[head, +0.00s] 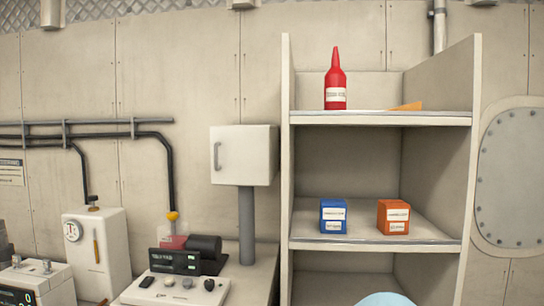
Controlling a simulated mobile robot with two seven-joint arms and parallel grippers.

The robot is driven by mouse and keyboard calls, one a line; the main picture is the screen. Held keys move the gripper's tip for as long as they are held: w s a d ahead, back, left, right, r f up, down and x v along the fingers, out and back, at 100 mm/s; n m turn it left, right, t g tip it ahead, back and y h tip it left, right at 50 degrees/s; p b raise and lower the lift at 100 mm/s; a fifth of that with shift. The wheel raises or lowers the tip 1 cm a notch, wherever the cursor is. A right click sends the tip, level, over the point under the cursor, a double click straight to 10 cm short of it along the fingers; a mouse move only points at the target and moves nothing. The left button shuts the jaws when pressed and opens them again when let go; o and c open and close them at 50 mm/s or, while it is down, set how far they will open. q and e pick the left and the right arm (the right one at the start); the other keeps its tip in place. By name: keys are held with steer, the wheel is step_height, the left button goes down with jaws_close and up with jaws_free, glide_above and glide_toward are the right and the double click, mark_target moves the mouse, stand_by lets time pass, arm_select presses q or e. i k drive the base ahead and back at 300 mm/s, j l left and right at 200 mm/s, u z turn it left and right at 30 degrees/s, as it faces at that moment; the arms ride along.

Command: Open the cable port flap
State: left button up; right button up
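No part is clearly marked as the cable port flap. A white box (240,156) with a grey handle on the left of its front stands on a grey post (246,226), left of the shelf unit. Its front looks shut. A grey oval plate (512,178) with bolts around its rim is on the wall at the right edge, flush and closed. I cannot tell whether either is the flap. Neither of my grippers is in view.
An open shelf unit (380,118) holds a red bottle (335,80), a blue box (333,216) and an orange box (393,217). Dark pipes (95,135) run along the wall.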

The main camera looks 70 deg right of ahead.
mark_target(239, 155)
steer(key=z, duration=2.15)
